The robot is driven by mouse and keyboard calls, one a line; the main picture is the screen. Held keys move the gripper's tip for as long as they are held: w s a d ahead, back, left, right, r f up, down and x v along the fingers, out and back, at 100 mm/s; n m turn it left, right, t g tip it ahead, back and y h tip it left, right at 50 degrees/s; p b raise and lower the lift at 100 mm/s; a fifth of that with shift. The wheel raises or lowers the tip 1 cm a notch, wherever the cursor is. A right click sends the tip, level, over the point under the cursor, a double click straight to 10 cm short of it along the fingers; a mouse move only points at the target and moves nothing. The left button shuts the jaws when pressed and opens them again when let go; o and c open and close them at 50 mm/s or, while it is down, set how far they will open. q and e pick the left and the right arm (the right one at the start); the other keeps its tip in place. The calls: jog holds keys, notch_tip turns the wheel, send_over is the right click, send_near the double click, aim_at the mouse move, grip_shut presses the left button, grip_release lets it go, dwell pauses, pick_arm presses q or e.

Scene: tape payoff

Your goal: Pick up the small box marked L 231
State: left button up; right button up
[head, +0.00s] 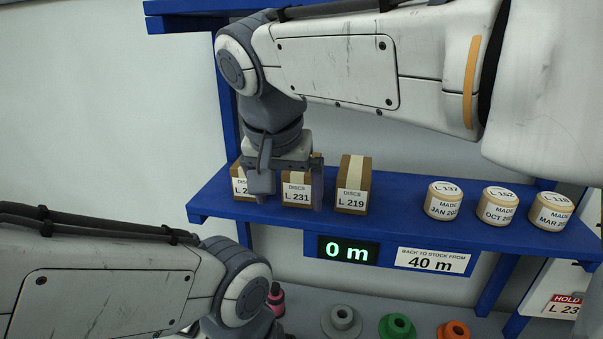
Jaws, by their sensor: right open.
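The small box marked L 231 (296,193) stands on the blue shelf (400,227), between two like boxes. It is brown cardboard with a white label reading DISCS L 231. My right gripper (290,192) is open at this box, one finger at each side of it. The gripper and wrist hide the box's top, and I cannot tell whether the fingers touch it. My left arm comes in at the lower left; its gripper is out of the picture.
A box marked L 219 (352,196) stands close on the right, and a partly hidden box (241,187) on the left. Round tubs (442,201) stand farther right. A display reading 0 m (347,250) hangs below. Coloured spools (397,327) lie lower down.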

aim_at(302, 175)
jog(key=w+p, duration=0.1)
jog(key=w, duration=0.1)
jog(key=w+d+p, duration=0.1)
jog(key=w, duration=0.1)
jog(key=w+p, duration=0.1)
jog(key=w, duration=0.1)
jog(key=shift+w+d+r, duration=0.2)
jog(key=shift+w+d, duration=0.1)
jog(key=shift+w, duration=0.05)
jog(key=w+p, duration=0.2)
jog(key=shift+w+d+r, duration=0.1)
jog(key=shift+w+d, duration=0.15)
jog(key=shift+w, duration=0.05)
jog(key=x, duration=0.2)
jog(key=shift+w+f, duration=0.2)
jog(key=shift+f, duration=0.05)
jog(key=shift+w+f, duration=0.2)
jog(key=shift+f, duration=0.3)
jog(key=c, duration=1.4)
jog(key=shift+c, duration=0.8)
jog(key=shift+r, duration=0.1)
jog(key=shift+r+p, duration=0.1)
jog(key=shift+p, duration=0.25)
